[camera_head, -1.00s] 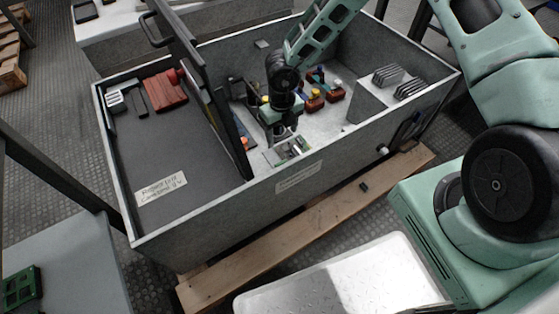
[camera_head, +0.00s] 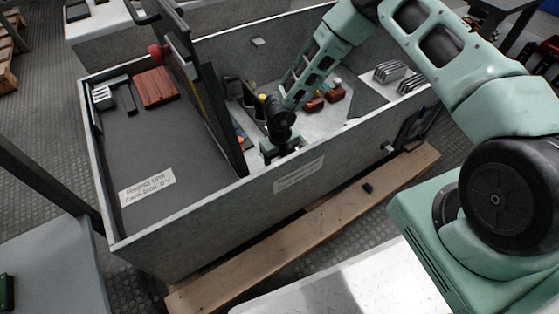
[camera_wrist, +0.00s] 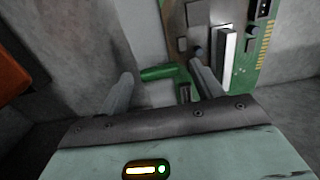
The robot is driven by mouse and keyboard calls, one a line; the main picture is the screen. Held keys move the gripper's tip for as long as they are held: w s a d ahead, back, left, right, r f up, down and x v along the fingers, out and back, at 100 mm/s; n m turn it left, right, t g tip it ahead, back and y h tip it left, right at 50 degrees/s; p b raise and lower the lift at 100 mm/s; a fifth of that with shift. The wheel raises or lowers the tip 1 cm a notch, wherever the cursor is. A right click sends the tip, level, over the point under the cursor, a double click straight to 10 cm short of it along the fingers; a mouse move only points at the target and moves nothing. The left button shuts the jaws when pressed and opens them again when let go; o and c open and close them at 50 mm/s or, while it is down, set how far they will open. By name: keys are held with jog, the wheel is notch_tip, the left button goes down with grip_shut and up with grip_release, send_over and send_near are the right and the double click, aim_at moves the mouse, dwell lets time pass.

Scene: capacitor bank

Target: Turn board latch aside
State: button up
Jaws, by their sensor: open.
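A green board (camera_wrist: 262,45) with grey and white parts stands at the upper right in the wrist view. A green, bent latch (camera_wrist: 160,73) lies beside the board's lower left, between my fingers. My gripper (camera_wrist: 162,67) is open, with one finger on each side of the latch; I cannot tell whether either touches it. In the head view, my gripper (camera_head: 276,152) is down inside the grey box, close to its near wall. The board and latch are hidden there behind my gripper and arm.
The grey box's near wall (camera_head: 225,205) is close to my gripper. A dark upright panel (camera_head: 207,105) stands to the left. Red-bodied parts (camera_head: 334,94) and grey finned blocks (camera_head: 388,72) are farther right. A red block (camera_head: 155,87) lies on the left cover.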

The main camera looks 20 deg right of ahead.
jog(key=c, duration=1)
